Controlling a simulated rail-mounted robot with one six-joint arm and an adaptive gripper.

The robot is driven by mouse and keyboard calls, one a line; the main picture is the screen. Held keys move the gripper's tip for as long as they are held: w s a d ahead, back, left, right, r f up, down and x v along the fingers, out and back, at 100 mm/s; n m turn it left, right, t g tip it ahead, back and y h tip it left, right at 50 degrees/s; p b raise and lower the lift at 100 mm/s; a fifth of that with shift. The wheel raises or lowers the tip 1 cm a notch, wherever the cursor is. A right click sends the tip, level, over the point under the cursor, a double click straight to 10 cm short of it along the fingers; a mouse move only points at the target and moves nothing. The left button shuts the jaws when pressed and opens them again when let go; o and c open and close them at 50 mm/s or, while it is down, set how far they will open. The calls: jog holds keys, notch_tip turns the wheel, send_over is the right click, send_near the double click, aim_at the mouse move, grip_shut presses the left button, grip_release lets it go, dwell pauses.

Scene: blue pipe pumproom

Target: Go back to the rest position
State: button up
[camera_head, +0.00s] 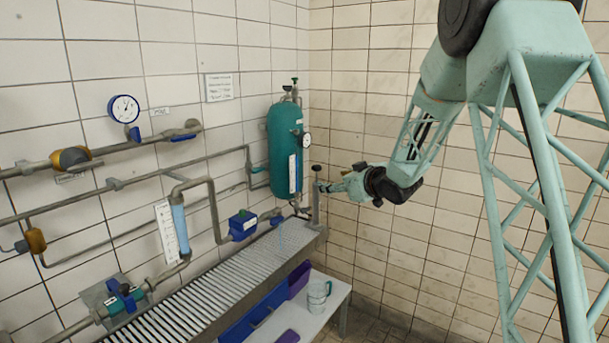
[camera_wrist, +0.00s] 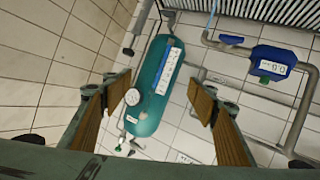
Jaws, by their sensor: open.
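My gripper (camera_head: 335,186) reaches in from the right in the head view, its tip pointing left beside the teal tank (camera_head: 284,148). In the wrist view my gripper (camera_wrist: 161,98) shows two wood-coloured finger pads spread wide apart, with nothing held between them. The teal tank (camera_wrist: 155,85) with its white scale strip shows beyond the gap between the fingers. In the head view the gripper tip overlaps a grey upright post (camera_head: 316,205); I cannot tell whether they touch.
A slatted grey bench (camera_head: 190,306) runs along the left wall under pipes. A blue meter box (camera_head: 243,225) sits on the pipework. A round gauge (camera_head: 124,108) is on the wall. A white low table (camera_head: 330,313) carries a cup (camera_head: 317,297).

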jog(key=s+d+r+m+h, duration=0.3)
jog(key=s+d+r+h, duration=0.1)
jog(key=s+d+r, duration=0.6)
jog(key=s+d+r+m+g+h, duration=0.1)
jog(key=s+r, duration=0.1)
jog(key=s, duration=0.7)
jog(key=s+d+r+m+g+h, duration=0.1)
jog(key=s+d+g+h, duration=0.1)
jog(key=s, duration=0.8)
jog(key=s+a+f+m+g, duration=0.1)
jog(key=s+f+g, duration=0.1)
jog(key=s, duration=2.1)
jog(key=s+a+f+m+g, duration=0.1)
jog(key=s+f+m+g, duration=0.1)
jog(key=s, duration=2.1)
jog(key=shift+s+a+f+g+y, duration=0.4)
jog(key=shift+f+g, duration=0.15)
jog(key=shift+g, duration=0.35)
jog(key=shift+w, duration=0.1)
